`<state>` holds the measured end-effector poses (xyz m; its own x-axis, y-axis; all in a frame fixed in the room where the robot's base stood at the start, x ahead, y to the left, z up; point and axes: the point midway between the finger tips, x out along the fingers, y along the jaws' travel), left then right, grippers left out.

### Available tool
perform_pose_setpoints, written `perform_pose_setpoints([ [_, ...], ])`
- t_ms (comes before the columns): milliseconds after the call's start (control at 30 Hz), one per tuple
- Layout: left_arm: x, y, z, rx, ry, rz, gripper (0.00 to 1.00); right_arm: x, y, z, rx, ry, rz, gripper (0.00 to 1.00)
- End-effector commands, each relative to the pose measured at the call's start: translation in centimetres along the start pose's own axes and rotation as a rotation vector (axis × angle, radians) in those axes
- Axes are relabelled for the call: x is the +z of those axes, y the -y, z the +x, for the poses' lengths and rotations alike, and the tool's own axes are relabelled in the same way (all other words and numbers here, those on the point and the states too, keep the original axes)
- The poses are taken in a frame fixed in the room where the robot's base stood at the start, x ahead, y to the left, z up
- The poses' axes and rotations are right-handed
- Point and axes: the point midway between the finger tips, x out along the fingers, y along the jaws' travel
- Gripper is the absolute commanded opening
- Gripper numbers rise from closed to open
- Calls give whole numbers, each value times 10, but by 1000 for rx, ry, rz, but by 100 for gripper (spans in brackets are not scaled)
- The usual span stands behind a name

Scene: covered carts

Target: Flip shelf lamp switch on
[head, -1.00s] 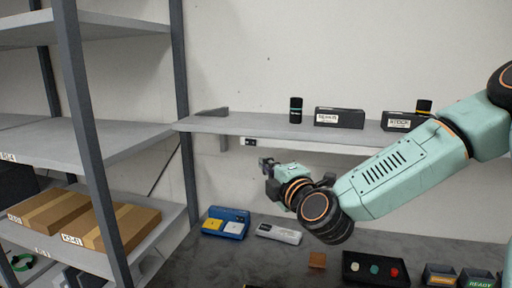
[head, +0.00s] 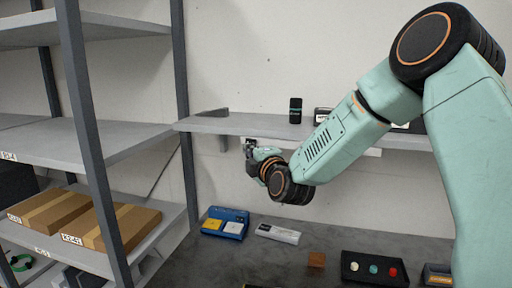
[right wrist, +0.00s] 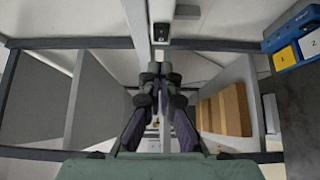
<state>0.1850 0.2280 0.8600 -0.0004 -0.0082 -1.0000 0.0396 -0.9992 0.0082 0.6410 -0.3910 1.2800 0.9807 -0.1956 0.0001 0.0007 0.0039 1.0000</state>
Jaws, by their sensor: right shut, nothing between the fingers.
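The lamp switch (right wrist: 161,32) is a small dark block with a light spot, set on the pale strip under the wall shelf; it lies just beyond my fingertips in the right wrist view. My right gripper (head: 250,147) is shut and empty, close under the left part of the shelf's front edge. It also shows in the right wrist view (right wrist: 159,72), fingers together. In the head view the gripper largely covers the switch, and I cannot tell whether they touch. The pale lamp strip (head: 372,152) shows under the shelf behind my arm. My left gripper is not in view.
The wall shelf (head: 225,124) carries a dark canister (head: 295,110) and boxes partly behind my arm. Below, the dark worktop (head: 210,262) holds a blue case (head: 237,215), a pale device (head: 277,234) and a black tray (head: 375,283). A shelving rack stands left.

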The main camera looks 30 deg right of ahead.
Motion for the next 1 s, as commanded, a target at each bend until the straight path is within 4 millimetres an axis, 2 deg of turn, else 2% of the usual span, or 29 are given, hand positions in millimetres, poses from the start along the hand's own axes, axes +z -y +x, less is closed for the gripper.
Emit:
perform_pose_setpoints([
  [33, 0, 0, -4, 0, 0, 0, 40, 10, -1, 6, 0, 8, 6, 0],
  [100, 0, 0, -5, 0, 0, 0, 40, 16, -1, 12, 0, 6, 4, 0],
  [300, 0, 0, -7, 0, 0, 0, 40, 26, -1, 22, 1, 4, 3, 0],
  [1000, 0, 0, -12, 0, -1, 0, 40, 30, 0, 26, 0, 4, 3, 0],
])
